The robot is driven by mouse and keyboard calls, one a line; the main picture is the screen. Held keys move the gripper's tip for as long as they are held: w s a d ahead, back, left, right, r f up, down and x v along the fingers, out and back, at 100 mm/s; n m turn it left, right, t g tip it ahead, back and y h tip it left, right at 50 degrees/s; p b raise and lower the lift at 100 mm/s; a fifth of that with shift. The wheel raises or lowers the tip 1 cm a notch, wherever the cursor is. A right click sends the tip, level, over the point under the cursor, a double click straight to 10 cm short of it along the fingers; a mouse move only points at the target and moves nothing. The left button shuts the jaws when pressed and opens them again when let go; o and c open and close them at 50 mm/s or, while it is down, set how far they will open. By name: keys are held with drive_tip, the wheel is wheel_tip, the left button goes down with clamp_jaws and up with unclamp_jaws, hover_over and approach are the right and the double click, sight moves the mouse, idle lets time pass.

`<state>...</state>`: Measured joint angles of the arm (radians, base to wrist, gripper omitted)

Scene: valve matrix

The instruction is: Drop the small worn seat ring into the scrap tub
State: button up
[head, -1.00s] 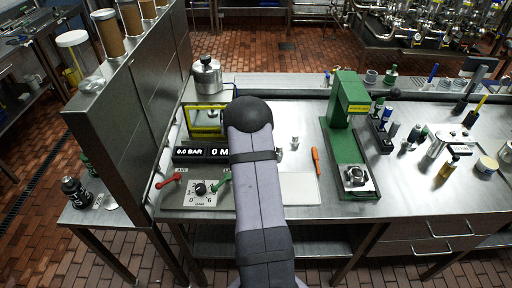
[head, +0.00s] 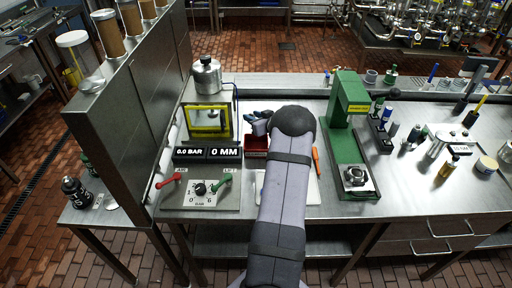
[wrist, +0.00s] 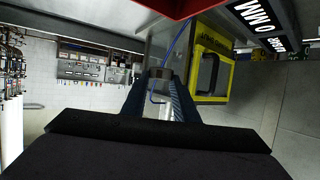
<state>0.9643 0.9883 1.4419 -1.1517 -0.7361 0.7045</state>
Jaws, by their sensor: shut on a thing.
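My gripper (head: 259,117) shows in the head view as dark blue fingers just left of my arm's grey joint, over or close behind a red tub (head: 256,146). I take this tub for the scrap tub; my arm covers its right side. In the wrist view the fingers (wrist: 160,88) are shut on a small grey metal piece (wrist: 159,76), which looks like the small worn seat ring. The ring cannot be made out in the head view. A red edge (wrist: 165,8) at the top of the wrist view appears to be the tub, apart from the fingertips.
A yellow-framed test box (head: 209,119) stands left of the gripper, with displays (head: 208,154) and a lever panel (head: 200,191) in front. A green press (head: 349,130) stands to the right, beyond an orange-handled tool (head: 316,161). A pale mat (head: 312,190) lies partly under my arm.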

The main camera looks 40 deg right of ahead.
drive_tip(key=shift+n+y, duration=0.8)
drive_tip(key=shift+y, duration=0.1)
drive_tip(key=s, duration=0.1)
drive_tip(key=s+f, duration=0.1)
drive_tip(key=s+d+f, duration=0.1)
drive_tip(key=s, duration=0.1)
drive_tip(key=shift+f, duration=0.25)
drive_tip(key=shift+f, duration=0.1)
drive_tip(key=shift+f+b, duration=2.45)
drive_tip(key=shift+f, duration=0.45)
drive_tip(key=o, duration=1.1)
drive_tip(key=shift+s, duration=0.1)
drive_tip(key=b+v, duration=0.2)
drive_tip(key=v, duration=0.5)
